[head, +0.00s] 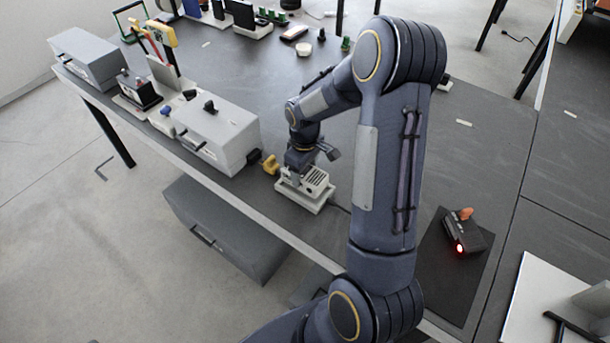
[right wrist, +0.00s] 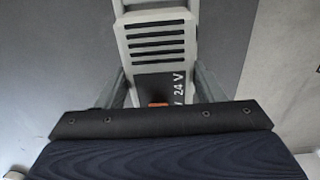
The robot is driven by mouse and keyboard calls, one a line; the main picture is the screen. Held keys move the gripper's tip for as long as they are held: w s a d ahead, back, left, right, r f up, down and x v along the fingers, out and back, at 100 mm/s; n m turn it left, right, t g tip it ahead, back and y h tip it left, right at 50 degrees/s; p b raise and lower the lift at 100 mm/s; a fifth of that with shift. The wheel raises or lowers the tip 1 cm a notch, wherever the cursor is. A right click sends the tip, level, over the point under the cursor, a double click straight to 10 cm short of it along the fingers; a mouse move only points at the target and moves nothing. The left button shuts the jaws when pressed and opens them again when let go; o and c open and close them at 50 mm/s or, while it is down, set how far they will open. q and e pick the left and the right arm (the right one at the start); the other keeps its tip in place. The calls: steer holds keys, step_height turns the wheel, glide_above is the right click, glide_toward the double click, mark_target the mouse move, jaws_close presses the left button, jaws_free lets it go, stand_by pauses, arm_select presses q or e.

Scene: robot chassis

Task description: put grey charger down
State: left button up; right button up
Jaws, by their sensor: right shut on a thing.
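The grey charger (head: 315,181) is a pale block with dark vent slots, near the table's front edge. In the right wrist view the charger (right wrist: 157,42) shows its slotted face and a dark panel marked "24 V". My right gripper (head: 298,172) is over it, pointing down; in the wrist view its fingers (right wrist: 160,88) are on both sides of the charger, shut on it. A pale, wider base shows directly under the charger; I cannot tell whether it touches the table. My left gripper is not in view.
A yellow part (head: 270,164) and a large grey box (head: 215,135) stand left of the charger. A black device with a red light (head: 470,232) lies on a dark mat (head: 440,285) at right. The table (head: 270,80) behind the charger is mostly clear.

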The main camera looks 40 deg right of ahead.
mark_target(305, 172)
steer(key=shift+f, duration=1.35)
steer(key=shift+f, duration=0.1)
steer(key=shift+f, duration=0.15)
steer(key=o, duration=1.3)
steer(key=shift+s, duration=0.1)
steer(key=shift+c, duration=0.2)
